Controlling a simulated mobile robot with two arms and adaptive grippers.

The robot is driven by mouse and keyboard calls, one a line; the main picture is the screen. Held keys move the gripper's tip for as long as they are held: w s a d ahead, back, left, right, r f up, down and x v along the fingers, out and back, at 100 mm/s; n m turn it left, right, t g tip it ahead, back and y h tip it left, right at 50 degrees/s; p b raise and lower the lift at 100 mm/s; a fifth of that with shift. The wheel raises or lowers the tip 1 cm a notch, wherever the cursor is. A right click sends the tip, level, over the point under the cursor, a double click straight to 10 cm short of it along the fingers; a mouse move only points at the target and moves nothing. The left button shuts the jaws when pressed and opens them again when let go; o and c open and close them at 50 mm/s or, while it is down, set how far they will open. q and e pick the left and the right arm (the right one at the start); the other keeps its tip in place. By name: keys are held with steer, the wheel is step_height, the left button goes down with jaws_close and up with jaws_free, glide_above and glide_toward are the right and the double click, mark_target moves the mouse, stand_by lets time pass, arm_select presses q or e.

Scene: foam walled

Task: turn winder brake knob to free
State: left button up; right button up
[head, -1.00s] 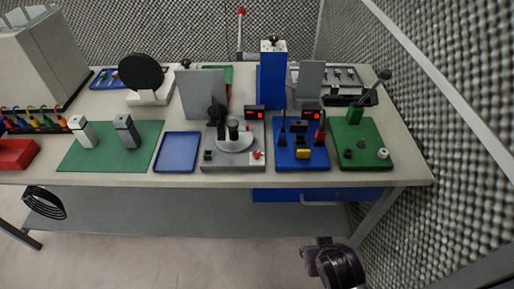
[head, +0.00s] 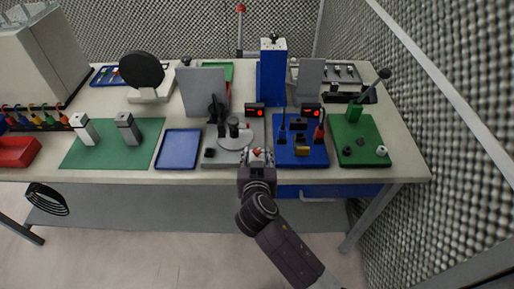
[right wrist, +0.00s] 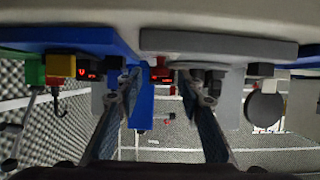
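A grey station (head: 226,160) with a round light disc and dark posts sits at the middle front of the table. A small red knob with a pale part (head: 256,153) is at its front right corner; I take it for the brake knob. My right gripper (head: 257,168) is at the table's front edge, just in front of this knob. In the right wrist view, the gripper (right wrist: 158,82) has its two fingers spread apart and nothing is clearly held. A red item (right wrist: 160,73) shows between the fingertips; I cannot tell whether it is the knob. My left gripper is not in view.
A blue station (head: 302,158) stands close on the right, with a green station (head: 368,160) beyond it. A blue tray (head: 178,150) and a green mat (head: 95,155) lie to the left. A grey panel (head: 200,90) stands behind. Foam walls close the right side.

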mark_target(257, 150)
steer(key=shift+x, duration=1.55)
steer(key=shift+c, duration=0.5)
jaws_close()
